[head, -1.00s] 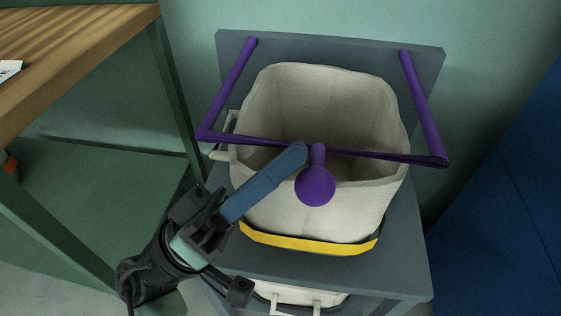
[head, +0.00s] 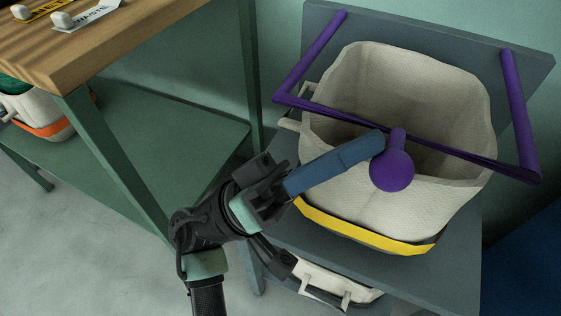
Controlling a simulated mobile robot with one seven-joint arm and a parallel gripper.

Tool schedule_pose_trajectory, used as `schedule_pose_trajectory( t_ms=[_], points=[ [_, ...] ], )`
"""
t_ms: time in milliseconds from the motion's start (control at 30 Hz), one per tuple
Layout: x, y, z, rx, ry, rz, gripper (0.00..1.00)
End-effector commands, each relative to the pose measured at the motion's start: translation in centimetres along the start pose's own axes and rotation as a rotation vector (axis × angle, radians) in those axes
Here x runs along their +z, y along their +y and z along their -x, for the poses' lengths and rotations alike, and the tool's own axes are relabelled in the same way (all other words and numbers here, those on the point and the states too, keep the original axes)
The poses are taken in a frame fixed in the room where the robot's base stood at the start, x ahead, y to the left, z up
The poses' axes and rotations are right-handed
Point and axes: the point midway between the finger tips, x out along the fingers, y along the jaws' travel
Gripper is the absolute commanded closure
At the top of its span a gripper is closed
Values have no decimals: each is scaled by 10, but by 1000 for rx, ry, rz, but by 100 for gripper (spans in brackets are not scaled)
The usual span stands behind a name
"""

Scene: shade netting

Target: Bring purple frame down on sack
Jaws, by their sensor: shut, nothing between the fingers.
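The purple frame (head: 518,110) is a U-shaped bar with two side arms joined to the grey backboard and a front crossbar with a round knob (head: 391,171). The crossbar spans across the open mouth of the cream sack (head: 400,205), and the knob hangs in front of the sack's near rim. The sack stands upright and open on a grey stand, with a yellow band near its base. My gripper (head: 378,141) has long blue fingers, shut and empty. Their tips are beside the knob's left side; whether they touch it I cannot tell.
The grey backboard (head: 450,42) rises behind the sack. A wooden-topped table (head: 130,38) with green legs stands at the left, with labels on top. Another sack with an orange band (head: 50,128) sits on its lower shelf. A folded sack (head: 335,284) lies under the stand.

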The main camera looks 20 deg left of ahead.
Motion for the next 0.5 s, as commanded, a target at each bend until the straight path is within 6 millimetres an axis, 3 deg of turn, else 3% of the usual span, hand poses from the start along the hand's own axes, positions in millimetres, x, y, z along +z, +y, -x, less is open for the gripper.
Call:
schedule_pose_trajectory(
  t_ms=[167,500],
  points=[
    [2,-1,25,-6,-2,6,100],
    [-1,0,98,-3,3,0,100]
  ],
)
